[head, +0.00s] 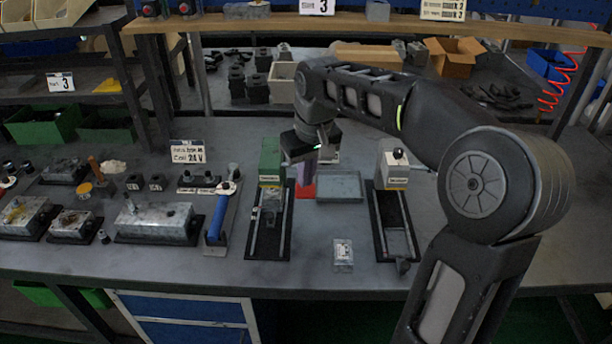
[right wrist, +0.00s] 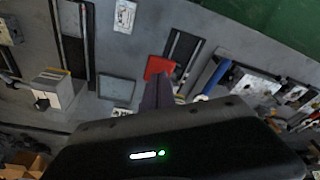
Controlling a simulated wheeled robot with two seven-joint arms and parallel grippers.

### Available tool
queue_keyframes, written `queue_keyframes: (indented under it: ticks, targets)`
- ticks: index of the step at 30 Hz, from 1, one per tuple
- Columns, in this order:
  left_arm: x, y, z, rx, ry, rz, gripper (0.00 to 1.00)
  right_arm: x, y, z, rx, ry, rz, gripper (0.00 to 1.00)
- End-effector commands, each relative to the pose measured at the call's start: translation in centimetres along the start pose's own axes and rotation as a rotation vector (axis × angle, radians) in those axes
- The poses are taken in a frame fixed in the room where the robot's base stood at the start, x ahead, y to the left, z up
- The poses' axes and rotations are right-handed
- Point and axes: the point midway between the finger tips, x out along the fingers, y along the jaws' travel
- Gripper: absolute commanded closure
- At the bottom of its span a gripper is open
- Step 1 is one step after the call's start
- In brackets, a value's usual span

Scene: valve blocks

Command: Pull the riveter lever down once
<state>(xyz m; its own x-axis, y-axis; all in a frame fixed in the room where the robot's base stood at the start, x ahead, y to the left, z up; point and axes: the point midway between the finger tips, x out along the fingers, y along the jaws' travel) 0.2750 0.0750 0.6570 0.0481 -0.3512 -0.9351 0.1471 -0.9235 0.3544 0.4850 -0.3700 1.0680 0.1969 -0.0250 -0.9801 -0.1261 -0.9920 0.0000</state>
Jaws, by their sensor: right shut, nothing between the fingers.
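Two upright machines stand on black rail bases on the bench: a green one (head: 271,165) and a light grey one (head: 393,170) with a black knob on top. No part can be made out for certain as the riveter lever. My right gripper (head: 305,180) points down just right of the green machine, over a red patch (head: 308,191). In the right wrist view its fingers (right wrist: 157,90) are together and empty, near the red patch (right wrist: 158,67). The light grey machine (right wrist: 50,92) also shows there. I cannot tell whether the fingers touch anything. My left gripper is out of view.
A grey tray (head: 340,187) sits between the machines, with a small clear box (head: 343,254) in front. Metal valve blocks (head: 155,222) fill the left side. The bench's right side is clearer.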

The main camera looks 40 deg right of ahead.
Motion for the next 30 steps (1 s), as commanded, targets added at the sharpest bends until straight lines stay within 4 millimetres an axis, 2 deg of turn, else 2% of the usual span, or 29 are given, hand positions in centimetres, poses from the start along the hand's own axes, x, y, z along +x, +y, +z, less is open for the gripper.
queue_keyframes:
  ticks: [8,30]
  targets:
    - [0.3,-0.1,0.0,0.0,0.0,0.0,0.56,0.4,0.0,0.1,0.0,0.0,0.0,1.0]
    - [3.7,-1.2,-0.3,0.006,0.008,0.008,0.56,5.4,0.1,1.1,0.001,0.0,0.001,1.0]
